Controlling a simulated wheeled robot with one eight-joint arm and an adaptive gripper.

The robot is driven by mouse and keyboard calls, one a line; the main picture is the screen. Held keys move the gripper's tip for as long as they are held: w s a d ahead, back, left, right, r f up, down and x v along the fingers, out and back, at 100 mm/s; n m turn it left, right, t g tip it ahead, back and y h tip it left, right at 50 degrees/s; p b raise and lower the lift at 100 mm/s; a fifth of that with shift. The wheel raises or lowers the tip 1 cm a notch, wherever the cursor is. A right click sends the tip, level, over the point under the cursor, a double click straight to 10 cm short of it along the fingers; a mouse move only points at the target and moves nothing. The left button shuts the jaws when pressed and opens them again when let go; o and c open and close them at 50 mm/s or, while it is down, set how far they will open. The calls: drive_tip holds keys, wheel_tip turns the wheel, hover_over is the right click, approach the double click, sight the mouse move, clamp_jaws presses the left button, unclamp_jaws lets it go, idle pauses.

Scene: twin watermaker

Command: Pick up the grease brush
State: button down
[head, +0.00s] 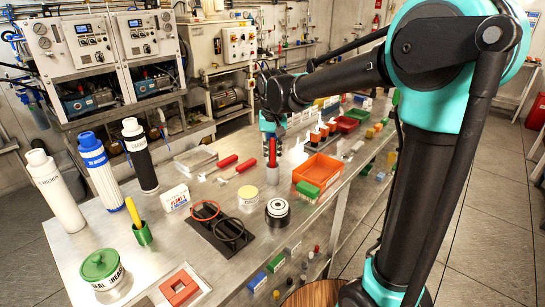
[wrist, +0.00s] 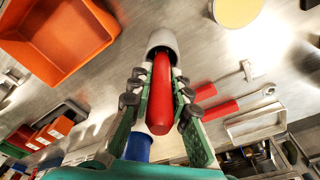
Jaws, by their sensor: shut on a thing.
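The grease brush shows as a rounded red handle, upright in the head view (head: 272,154) and between my fingers in the wrist view (wrist: 161,92). Its lower end is hidden in a grey cup (head: 272,177), whose rim also shows in the wrist view (wrist: 162,38). My gripper (head: 272,137) points down over the cup. In the wrist view its green fingers (wrist: 160,84) are shut on the red handle from both sides. I cannot tell whether the brush is raised off the cup's bottom.
An orange bin (head: 318,168) stands right of the cup. Two red-handled tools (head: 228,161) lie to its left. A yellow-lidded tin (head: 247,193) and a round black-and-white part (head: 277,210) stand in front.

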wheel_tip(320, 180, up, 20)
idle(0.6)
drive_tip(key=shift+f, duration=0.15)
idle(2.0)
